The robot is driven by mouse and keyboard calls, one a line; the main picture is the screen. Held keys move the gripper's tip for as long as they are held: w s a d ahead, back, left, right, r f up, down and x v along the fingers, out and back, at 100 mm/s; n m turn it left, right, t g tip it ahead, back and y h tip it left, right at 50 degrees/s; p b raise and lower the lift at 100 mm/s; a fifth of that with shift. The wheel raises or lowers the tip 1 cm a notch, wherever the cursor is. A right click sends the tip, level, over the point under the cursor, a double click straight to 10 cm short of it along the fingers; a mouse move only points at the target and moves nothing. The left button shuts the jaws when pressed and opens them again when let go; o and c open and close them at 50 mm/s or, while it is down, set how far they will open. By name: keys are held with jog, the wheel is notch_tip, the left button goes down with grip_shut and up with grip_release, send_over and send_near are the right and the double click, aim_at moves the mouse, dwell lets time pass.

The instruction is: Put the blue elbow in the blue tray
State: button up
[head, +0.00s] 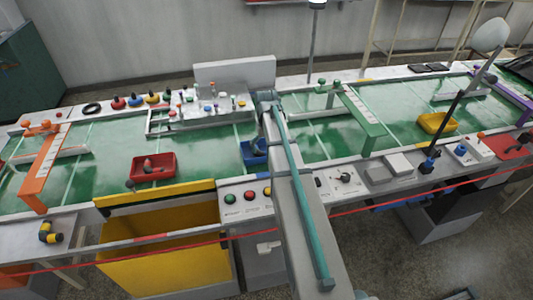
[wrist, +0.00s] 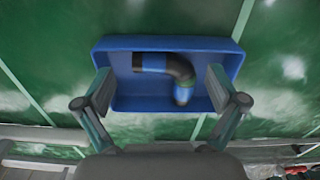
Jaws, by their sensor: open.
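The blue elbow (wrist: 180,68) is a dark bent pipe with blue bands at both ends. In the wrist view it lies inside the blue tray (wrist: 120,103), towards the tray's middle and right. The tray also shows in the head view (head: 247,158), on the green surface beside my arm, which partly covers it. My gripper (wrist: 159,79) is open above the tray, one finger on each side of the elbow. The fingers appear apart from the elbow, with nothing held between them. In the head view my arm hides the gripper's fingers.
A red tray (head: 136,171) with a dark part in it stands to the left. A yellow tray (head: 431,121) stands further right. A yellow-and-black elbow (head: 50,233) lies at the front left. Orange (head: 43,172) and green (head: 362,118) gantries span the green surface.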

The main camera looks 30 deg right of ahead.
notch_tip(320, 180, up, 9)
jog(key=b, duration=0.1)
jog(key=shift+f, duration=0.15)
dwell(0.4)
